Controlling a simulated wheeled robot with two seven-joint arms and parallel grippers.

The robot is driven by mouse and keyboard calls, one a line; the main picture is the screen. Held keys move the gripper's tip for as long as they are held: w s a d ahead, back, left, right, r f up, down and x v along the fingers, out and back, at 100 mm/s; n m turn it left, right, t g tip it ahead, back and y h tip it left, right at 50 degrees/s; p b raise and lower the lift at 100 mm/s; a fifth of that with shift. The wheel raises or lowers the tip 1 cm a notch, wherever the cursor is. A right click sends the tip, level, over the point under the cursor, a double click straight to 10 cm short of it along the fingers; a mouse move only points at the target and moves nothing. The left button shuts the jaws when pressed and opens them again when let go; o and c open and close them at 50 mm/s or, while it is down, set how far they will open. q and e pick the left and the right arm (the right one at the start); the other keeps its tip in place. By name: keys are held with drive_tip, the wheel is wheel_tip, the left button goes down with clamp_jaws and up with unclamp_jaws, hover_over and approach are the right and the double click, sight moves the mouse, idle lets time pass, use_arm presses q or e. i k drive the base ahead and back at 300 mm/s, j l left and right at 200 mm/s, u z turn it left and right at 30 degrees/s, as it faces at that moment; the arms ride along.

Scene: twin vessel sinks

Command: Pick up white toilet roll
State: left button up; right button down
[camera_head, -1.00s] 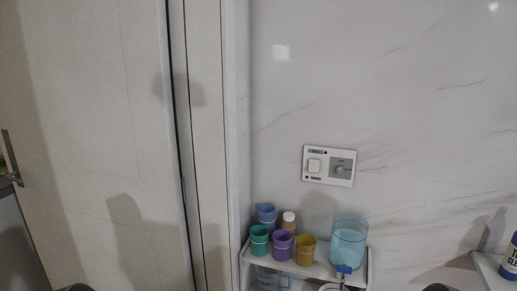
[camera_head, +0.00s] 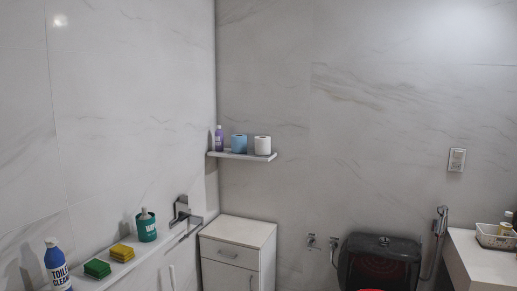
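A white toilet roll (camera_head: 262,145) stands upright on a small white wall shelf (camera_head: 244,155) near the room corner. A blue roll (camera_head: 239,143) stands just left of it, and a purple bottle (camera_head: 219,138) stands at the shelf's left end. The shelf hangs above a white drawer cabinet (camera_head: 238,234). Neither of my grippers shows in the head view. Nothing hides the white roll, and it is some distance away across the room.
A ledge at left holds a toilet cleaner bottle (camera_head: 57,263), green sponges (camera_head: 97,268), yellow sponges (camera_head: 122,252) and a green container (camera_head: 146,226). A black toilet (camera_head: 379,262) stands right of the cabinet. A counter (camera_head: 480,262) with a basket (camera_head: 494,236) is at far right.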

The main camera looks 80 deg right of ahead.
sight(263, 143)
drive_tip(key=z, duration=2.85)
